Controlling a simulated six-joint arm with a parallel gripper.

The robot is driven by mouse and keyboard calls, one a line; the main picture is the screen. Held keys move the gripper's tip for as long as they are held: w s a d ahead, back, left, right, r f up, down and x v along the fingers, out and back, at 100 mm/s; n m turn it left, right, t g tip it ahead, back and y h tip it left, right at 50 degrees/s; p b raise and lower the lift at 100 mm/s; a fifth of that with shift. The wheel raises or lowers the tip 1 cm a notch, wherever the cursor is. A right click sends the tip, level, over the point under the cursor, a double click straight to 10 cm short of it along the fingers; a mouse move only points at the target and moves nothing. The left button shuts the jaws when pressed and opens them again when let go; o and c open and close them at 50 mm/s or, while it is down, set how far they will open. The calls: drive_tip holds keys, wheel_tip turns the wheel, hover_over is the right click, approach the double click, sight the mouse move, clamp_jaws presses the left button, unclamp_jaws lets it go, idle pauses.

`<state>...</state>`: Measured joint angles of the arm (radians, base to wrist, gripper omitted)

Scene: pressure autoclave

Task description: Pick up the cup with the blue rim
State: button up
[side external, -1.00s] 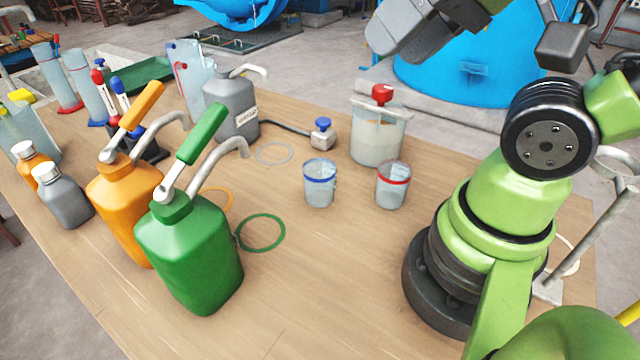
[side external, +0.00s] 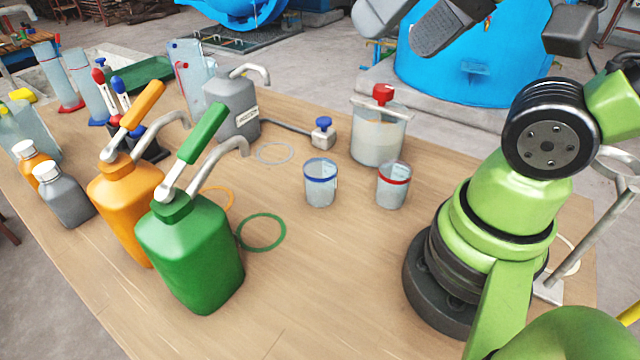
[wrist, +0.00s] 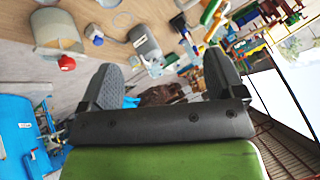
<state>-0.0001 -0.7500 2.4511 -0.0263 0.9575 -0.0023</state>
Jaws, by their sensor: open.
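The cup with the blue rim (side external: 320,190) stands upright on the wooden table in the side view, clear and with pale contents. A similar cup with a red rim (side external: 393,190) stands to its right, with a gap between them. My gripper (side external: 410,22) is high at the top edge of the side view, well above the table and apart from both cups. Its two dark fingers are spread with nothing between them, and they also show in the wrist view (wrist: 165,78). I cannot make out the blue-rimmed cup in the wrist view.
A jar with a red knob (side external: 378,135) stands behind the cups. A blue-knobbed valve (side external: 322,133) and grey canister (side external: 232,108) are behind to the left. Green (side external: 190,250) and orange (side external: 122,205) canisters stand at left. The table in front of the cups is clear.

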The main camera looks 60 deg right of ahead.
sight(316, 181)
wheel_tip(316, 181, up, 4)
drive_tip(key=w+d+f+n+g+h, duration=0.3)
drive_tip(key=d+n+g+h, duration=0.3)
drive_tip(key=n+h, duration=0.7)
drive_tip(key=w+a+r+n+t+h, duration=0.3)
drive_tip(key=w+a+n+t+h, duration=0.3)
drive_tip(key=a+n, duration=0.5)
drive_tip(key=f, duration=1)
drive_tip(key=w+d+f+n, duration=0.1)
drive_tip(key=f, duration=1)
drive_tip(key=d+f+n+g, duration=0.1)
drive_tip(key=f, duration=1)
drive_tip(key=shift+w+d+f, duration=0.15)
drive_tip(key=shift+w+f, duration=0.05)
drive_tip(key=shift+f, duration=0.05)
drive_tip(key=shift+w+d+f, duration=0.1)
drive_tip(key=shift+d+f, duration=0.05)
drive_tip(key=shift+d, duration=0.15)
drive_tip(key=x, duration=0.3)
drive_tip(key=shift+w+d, duration=0.1)
drive_tip(key=shift+d, duration=0.15)
drive_tip(key=x, duration=0.5)
drive_tip(key=shift+w+d+r, duration=0.2)
drive_tip(key=shift+d+r, duration=0.1)
drive_tip(key=shift+d, duration=0.05)
drive_tip(key=shift+c, duration=0.2)
